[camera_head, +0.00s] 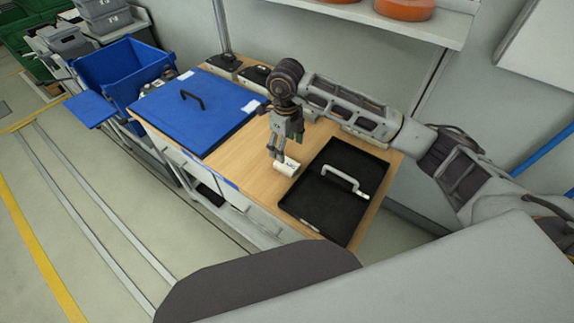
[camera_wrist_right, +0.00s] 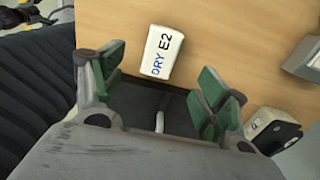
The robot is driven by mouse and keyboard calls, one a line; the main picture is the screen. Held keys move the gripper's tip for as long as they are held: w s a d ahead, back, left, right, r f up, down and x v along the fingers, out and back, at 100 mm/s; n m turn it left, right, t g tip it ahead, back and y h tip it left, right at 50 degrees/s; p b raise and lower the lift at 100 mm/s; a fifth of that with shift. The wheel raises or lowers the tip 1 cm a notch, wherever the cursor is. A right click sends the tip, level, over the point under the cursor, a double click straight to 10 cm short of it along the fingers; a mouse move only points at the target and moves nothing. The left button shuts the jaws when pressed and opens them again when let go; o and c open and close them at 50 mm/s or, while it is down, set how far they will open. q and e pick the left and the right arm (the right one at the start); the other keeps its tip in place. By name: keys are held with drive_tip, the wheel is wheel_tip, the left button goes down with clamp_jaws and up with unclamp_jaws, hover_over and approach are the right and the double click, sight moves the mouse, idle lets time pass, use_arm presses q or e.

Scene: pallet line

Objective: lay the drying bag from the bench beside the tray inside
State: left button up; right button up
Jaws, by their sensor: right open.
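The drying bag (camera_head: 288,166) is a small white packet lying on the wooden bench. In the right wrist view the bag (camera_wrist_right: 163,50) reads "DRY E2" and lies flat just beyond the fingertips. The black tray (camera_head: 318,222) lies to the right of the bag, with a pale handle across it. Part of the tray (camera_wrist_right: 180,112) also shows between the fingers in the wrist view. My right gripper (camera_head: 278,153) is over the bench, right at the bag. Its green-padded fingers (camera_wrist_right: 163,72) are apart with nothing between them. My left gripper is not in view.
A blue panel (camera_head: 215,112) with a black handle covers the bench's left part. A blue crate (camera_head: 122,72) stands beyond it. Small black-topped boxes (camera_head: 224,65) line the back edge. Bare wood (camera_head: 236,160) lies between the panel and the bag.

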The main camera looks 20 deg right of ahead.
sight(287, 163)
wheel_tip(287, 163, down, 3)
drive_tip(key=shift+r, duration=0.2)
drive_tip(key=shift+f, duration=0.15)
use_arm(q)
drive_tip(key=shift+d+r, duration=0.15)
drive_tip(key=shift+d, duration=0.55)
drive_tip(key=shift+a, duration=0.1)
use_arm(e)
drive_tip(key=shift+f, duration=0.1)
drive_tip(key=shift+f+p, duration=0.35)
drive_tip(key=shift+f, duration=0.15)
wheel_tip(287, 163, down, 3)
drive_tip(key=shift+d+f+p, duration=0.1)
drive_tip(key=shift+f+p, duration=0.1)
drive_tip(key=shift+p, duration=0.2)
drive_tip(key=shift+f, duration=0.25)
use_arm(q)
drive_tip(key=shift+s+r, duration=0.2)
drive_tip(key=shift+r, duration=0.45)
